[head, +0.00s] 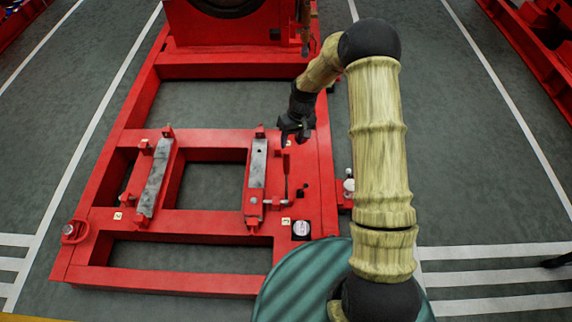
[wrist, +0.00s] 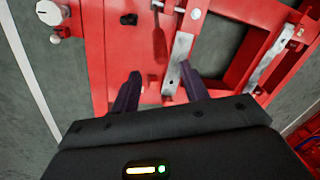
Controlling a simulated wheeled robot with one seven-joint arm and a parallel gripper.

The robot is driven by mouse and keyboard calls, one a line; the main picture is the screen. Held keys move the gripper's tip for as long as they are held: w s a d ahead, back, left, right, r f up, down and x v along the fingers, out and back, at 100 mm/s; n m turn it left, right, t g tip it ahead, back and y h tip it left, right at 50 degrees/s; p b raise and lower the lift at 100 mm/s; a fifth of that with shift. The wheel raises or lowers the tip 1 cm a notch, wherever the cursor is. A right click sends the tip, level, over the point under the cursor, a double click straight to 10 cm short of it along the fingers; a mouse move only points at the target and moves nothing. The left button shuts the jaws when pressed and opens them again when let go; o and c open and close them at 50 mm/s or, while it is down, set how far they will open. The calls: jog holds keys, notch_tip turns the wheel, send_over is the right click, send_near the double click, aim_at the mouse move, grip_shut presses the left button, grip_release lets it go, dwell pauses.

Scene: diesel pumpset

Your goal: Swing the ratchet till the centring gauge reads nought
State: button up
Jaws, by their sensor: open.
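The ratchet has a red handle (head: 286,163) on a thin shaft, lying along the red frame beside the right grey metal pad (head: 257,165). Its red grip (wrist: 159,45) also shows in the wrist view, just beyond my fingertips. The centring gauge (head: 301,228) is a small white dial in a dark square near the frame's front right corner. Its reading is too small to make out, and I do not see the gauge in the wrist view. My gripper (head: 294,137) is open and empty, at the far end of the ratchet handle; the wrist view shows both fingers (wrist: 161,79) apart.
The red base frame (head: 190,282) has open bays showing grey floor. A second grey pad (head: 154,180) lies to the left. A white round fitting (head: 349,185) stands out at the frame's right side. Red machinery (head: 230,30) rises at the back.

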aim_at(286, 163)
jog(key=f+b, duration=0.1)
jog(key=f, duration=0.3)
jog(key=a+f+b, duration=0.1)
jog(key=f, duration=0.3)
jog(key=a+f+b, duration=0.1)
jog(key=f+b, duration=0.1)
jog(key=f, duration=0.2)
jog(key=shift+s+f, duration=0.2)
jog(key=shift+s, duration=0.2)
jog(key=shift+c, duration=0.3)
grip_shut()
